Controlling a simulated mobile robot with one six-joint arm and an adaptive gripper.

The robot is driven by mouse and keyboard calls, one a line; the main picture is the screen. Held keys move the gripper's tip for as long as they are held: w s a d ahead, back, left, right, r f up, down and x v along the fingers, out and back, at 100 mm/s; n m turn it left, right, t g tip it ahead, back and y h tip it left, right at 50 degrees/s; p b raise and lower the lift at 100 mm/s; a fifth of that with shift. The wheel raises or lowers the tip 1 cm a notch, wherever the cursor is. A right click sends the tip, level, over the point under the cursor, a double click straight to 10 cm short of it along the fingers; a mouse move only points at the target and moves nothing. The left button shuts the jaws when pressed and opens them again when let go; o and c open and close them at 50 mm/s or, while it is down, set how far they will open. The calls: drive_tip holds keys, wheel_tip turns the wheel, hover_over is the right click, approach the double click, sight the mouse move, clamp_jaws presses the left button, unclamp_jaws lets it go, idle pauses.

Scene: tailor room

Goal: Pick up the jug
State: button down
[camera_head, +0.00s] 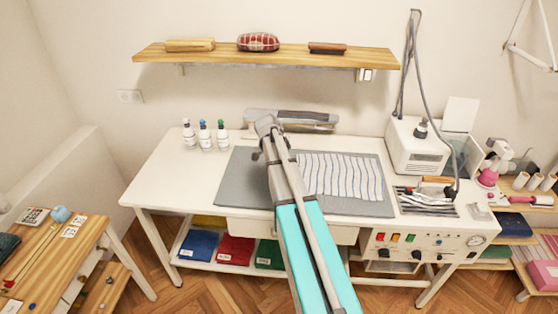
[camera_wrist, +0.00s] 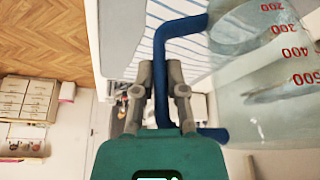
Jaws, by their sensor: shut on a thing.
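The jug (camera_wrist: 262,100) is a clear measuring jug with red number marks and a blue handle (camera_wrist: 161,75). It fills the right of the wrist view, partly cut off by the frame edge. My gripper (camera_wrist: 160,78) has a finger on each side of the handle and is shut on it. The jug body is to the right of the fingers. In the head view my arm reaches over the white worktable (camera_head: 172,170), and I cannot make out the jug or the fingers there.
A grey mat (camera_head: 232,188) with striped cloth (camera_head: 343,178) lies on the worktable. Several bottles (camera_head: 205,136) stand at its back left, and a white steam unit (camera_head: 415,148) with a hose stands at the right. A wooden shelf (camera_head: 220,55) hangs above.

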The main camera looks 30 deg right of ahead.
drive_tip(key=s+d+r+p, duration=0.2)
drive_tip(key=s, duration=0.3)
drive_tip(key=shift+d+r, duration=0.25)
drive_tip(key=shift+d, duration=0.1)
idle(0.4)
idle(0.7)
